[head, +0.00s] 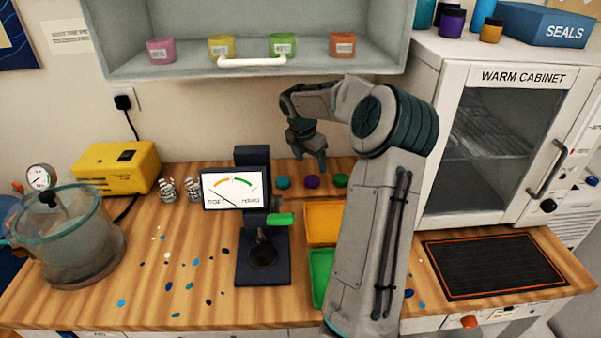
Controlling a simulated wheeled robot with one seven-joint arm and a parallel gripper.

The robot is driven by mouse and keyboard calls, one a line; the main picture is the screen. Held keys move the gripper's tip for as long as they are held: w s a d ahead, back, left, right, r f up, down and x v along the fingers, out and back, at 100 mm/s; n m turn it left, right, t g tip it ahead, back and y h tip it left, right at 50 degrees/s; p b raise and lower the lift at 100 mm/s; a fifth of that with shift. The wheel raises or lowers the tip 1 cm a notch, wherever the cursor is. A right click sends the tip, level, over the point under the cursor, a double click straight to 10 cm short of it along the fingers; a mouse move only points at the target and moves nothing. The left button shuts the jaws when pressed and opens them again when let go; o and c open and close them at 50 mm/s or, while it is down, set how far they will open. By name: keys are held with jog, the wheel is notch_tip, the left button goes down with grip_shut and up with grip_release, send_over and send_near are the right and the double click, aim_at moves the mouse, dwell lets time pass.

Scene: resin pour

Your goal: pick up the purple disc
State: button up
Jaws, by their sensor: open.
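The purple disc (312,182) lies on the wooden bench near the back wall, between a teal disc (283,183) on its left and a green disc (341,180) on its right. My gripper (311,170) points down close to the purple disc, with open, empty fingers. In the picture its fingertips are just above and partly beside the disc. I cannot tell whether they touch it.
A tester with a dial screen (231,188) and green handle (280,219) stands left of the discs. Orange (322,222) and green (319,270) trays lie in front, partly hidden by my arm. A shelf (200,66) hangs above; the warm cabinet (480,140) stands right.

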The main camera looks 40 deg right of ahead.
aim_at(312, 179)
jog(key=shift+w, duration=0.2)
jog(key=shift+f, duration=0.3)
jog(key=x, duration=0.7)
jog(key=shift+w+a+p, duration=0.15)
jog(key=shift+a+p, duration=0.05)
jog(key=shift+p, duration=0.2)
jog(key=c, duration=1.1)
